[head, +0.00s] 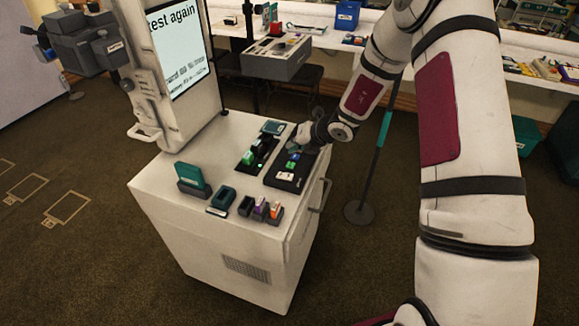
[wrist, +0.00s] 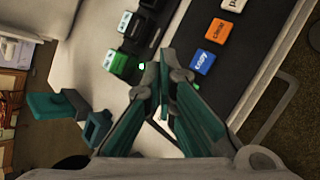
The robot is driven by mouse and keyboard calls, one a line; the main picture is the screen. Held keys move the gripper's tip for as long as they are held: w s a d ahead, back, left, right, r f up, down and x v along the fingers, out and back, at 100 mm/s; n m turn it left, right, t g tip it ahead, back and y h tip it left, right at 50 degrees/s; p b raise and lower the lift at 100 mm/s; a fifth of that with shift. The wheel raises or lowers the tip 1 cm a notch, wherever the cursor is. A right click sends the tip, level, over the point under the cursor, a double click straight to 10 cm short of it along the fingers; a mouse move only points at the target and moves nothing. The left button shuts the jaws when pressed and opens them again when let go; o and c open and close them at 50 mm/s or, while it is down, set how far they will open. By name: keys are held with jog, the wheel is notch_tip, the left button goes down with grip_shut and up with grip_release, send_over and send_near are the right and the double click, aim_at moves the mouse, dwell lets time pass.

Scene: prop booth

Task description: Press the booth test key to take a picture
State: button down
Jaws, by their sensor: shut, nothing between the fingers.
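My gripper (head: 301,142) is over the back part of a black key panel (head: 290,172) on top of the white booth cabinet (head: 160,187). In the wrist view its teal fingers (wrist: 165,75) are shut and empty. The panel in that view carries a blue key (wrist: 203,61) that seems to read "copy", an orange key (wrist: 218,31) and a white key (wrist: 233,4). No key marked test can be read. I cannot tell whether the fingertips touch the panel. The booth screen (head: 180,45) shows "test again".
A second black strip (head: 258,153) with a green block (head: 247,158) lies left of the panel. Small holders (head: 262,209) and a teal card stand (head: 192,178) are at the cabinet's front. A pole (head: 378,150) stands on the floor to the right.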

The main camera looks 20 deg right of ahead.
aim_at(293, 163)
jog(key=shift+f+b, duration=0.9)
jog(key=shift+f, duration=0.85)
jog(key=shift+f, duration=0.1)
jog(key=shift+f+b, duration=0.3)
jog(key=shift+f+b, duration=0.3)
jog(key=shift+f, duration=0.1)
dwell(0.7)
jog(key=shift+r, duration=0.1)
jog(key=shift+r+p, duration=0.5)
jog(key=shift+r, duration=0.25)
jog(key=shift+r+p, duration=1.55)
jog(key=shift+r, duration=0.95)
